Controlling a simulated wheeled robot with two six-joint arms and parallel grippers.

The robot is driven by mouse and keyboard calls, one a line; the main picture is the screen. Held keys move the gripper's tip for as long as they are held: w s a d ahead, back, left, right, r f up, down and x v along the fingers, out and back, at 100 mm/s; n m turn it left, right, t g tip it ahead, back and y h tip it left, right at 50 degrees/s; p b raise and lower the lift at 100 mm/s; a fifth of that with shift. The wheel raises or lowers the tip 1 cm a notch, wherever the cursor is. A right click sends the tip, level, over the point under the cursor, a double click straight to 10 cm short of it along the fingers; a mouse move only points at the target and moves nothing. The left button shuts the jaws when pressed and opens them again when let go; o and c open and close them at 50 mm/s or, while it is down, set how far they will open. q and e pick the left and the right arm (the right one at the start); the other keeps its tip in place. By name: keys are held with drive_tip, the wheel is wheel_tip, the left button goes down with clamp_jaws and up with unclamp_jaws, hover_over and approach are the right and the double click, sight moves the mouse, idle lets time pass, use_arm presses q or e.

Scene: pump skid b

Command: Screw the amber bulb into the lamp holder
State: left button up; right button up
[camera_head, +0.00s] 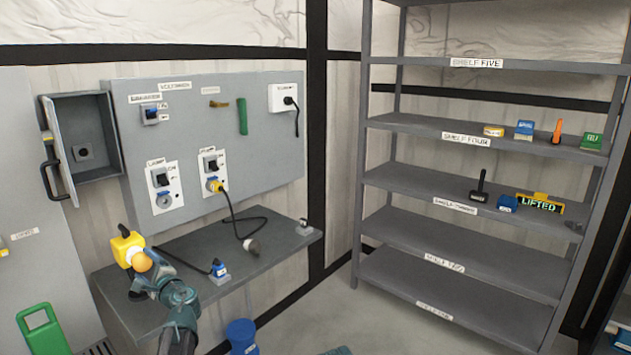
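The amber bulb (142,262) is a small orange globe in the head view, at the left end of the grey bench. It sits at the pale mouth of the yellow lamp holder (122,248), which has a black top. The bulb appears to touch the holder, but I cannot tell whether it is threaded in. My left gripper (138,280) reaches up from below, right by the bulb. Its fingers are small and partly hidden, so I cannot tell whether they are closed on the bulb.
A yellow plug (217,186) with another cable is in the panel (240,120). An open grey box (84,140) hangs left.

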use_arm(q)
drive_tip(key=c, duration=0.4)
drive_tip(key=shift+w+a, duration=0.1)
idle(0.3)
drive_tip(key=shift+c, duration=0.8)
drive_tip(key=m, duration=0.6)
drive_tip(key=o, duration=0.9)
drive_tip(key=shift+o, duration=0.2)
drive_tip(key=v, duration=1.3)
drive_tip(key=shift+s+d, duration=0.2)
drive_tip(key=shift+d, duration=0.05)
